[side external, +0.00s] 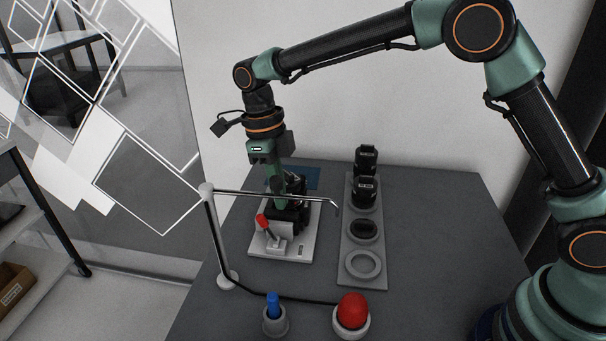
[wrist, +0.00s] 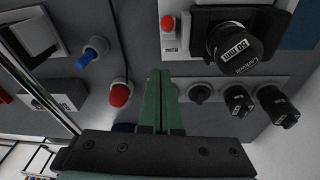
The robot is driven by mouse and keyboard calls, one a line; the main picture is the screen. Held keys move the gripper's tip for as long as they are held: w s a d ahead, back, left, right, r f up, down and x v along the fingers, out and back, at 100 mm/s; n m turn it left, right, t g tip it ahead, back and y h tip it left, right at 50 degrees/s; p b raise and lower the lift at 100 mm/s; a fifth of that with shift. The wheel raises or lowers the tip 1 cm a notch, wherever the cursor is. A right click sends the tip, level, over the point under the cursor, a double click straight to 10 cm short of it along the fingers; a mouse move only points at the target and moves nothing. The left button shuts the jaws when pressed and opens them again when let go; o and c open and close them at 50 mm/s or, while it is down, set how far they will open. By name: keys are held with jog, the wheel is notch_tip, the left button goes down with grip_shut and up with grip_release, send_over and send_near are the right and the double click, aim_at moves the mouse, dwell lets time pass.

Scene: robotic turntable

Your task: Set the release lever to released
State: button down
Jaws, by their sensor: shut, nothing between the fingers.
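The release lever (side external: 262,221) has a red tip and rises from a small grey block on a white base plate (side external: 290,251). It leans up and to the left in the side view. A red-tipped part, which looks like this lever, shows at the top of the wrist view (wrist: 167,22). My gripper (side external: 279,198) points down over the black fixture (side external: 291,216) on the same plate, behind the lever. Its green fingers are shut and empty in the wrist view (wrist: 160,78). I cannot tell whether the fingertips touch the fixture.
A grey rack (side external: 345,272) stands right of the plate, with black cylinders (side external: 365,190) at its far end. A thin pole with a horizontal rod (side external: 270,193) crosses near my gripper. A blue button (side external: 272,305) and a red button (side external: 352,309) are at the front.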

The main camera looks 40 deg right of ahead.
jog(key=w+a+r, duration=0.3)
jog(key=w+r, duration=0.1)
jog(key=r, duration=0.1)
jog(key=shift+a+r, duration=0.2)
jog(key=shift+a, duration=0.05)
dwell(0.5)
